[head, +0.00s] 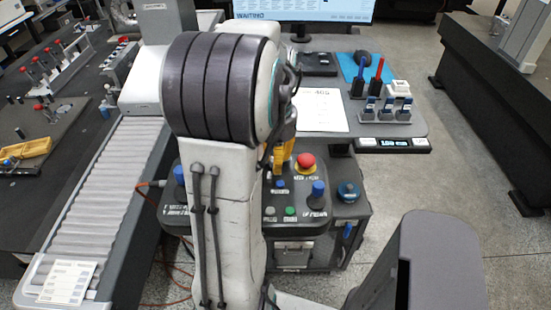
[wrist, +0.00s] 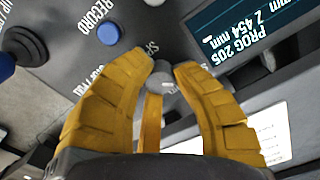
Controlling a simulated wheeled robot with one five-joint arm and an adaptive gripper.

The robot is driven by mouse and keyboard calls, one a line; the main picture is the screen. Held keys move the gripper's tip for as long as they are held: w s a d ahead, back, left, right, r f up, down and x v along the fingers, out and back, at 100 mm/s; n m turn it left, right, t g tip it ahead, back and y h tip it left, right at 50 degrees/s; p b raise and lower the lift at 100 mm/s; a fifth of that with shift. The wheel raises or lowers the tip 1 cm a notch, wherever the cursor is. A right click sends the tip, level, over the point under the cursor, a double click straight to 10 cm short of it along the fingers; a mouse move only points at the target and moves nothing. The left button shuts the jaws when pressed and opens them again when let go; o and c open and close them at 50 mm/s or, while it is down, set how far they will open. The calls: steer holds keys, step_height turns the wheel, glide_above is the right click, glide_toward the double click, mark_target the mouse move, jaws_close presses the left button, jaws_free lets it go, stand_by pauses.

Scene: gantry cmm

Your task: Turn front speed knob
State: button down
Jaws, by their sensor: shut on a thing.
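The front speed knob (wrist: 163,78) is a small grey cylinder on the dark control panel, with partly covered lettering beside it in the wrist view. My gripper (wrist: 164,72) has yellow fingers, and their tips are closed on the knob from either side. In the head view my gripper (head: 284,146) shows only in part as a yellow piece behind my arm, over the back of the control panel (head: 290,228). The knob is hidden in the head view.
A red emergency button (head: 306,160) and a blue-topped joystick (head: 318,188) stand on the panel close by. A blue button (wrist: 108,34) and a display (wrist: 240,35) flank the knob. A roller conveyor (head: 100,185) runs at left; open floor lies at right.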

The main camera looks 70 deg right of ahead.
steer(key=shift+a+f, duration=0.1)
steer(key=c, duration=1.3)
jaws_free()
steer(key=shift+o, duration=0.2)
step_height(320, 180, up, 12)
